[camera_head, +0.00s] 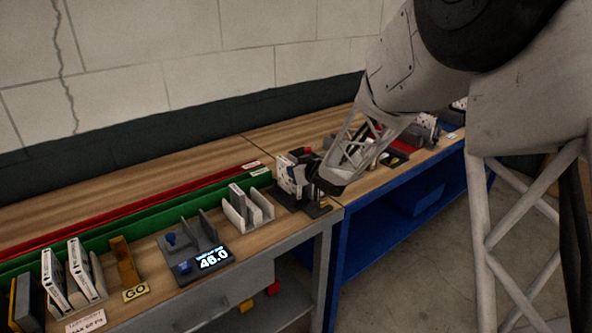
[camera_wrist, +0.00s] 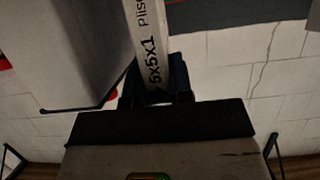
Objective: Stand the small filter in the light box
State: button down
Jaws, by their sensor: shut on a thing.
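My gripper (camera_head: 322,182) is over the dark stand at the right end of the near bench. In the wrist view its dark fingers (camera_wrist: 157,85) are shut on a narrow white filter (camera_wrist: 146,40), with "5x5x1" printed on its edge. In the head view the arm and gripper partly hide that spot, and I cannot clearly separate the held filter from the white speckled piece (camera_head: 291,174) beside the gripper. A pale slotted box (camera_head: 262,208), which looks like the light box, stands left of the gripper with a thin grey-white piece upright in it.
A grey device (camera_head: 190,245) has a display reading 46.0. White filters (camera_head: 82,270) and an orange GO gauge (camera_head: 125,262) stand at the left. Green and red rails (camera_head: 150,214) run behind. A large pale block (camera_wrist: 70,50) is close to the held filter. Bare wood lies behind the rails.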

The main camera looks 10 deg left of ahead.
jog(key=shift+f, duration=0.95)
dwell(0.7)
jog(key=c, duration=0.9)
grip_release()
jog(key=shift+v, duration=3.9)
jog(key=shift+d+r, duration=0.1)
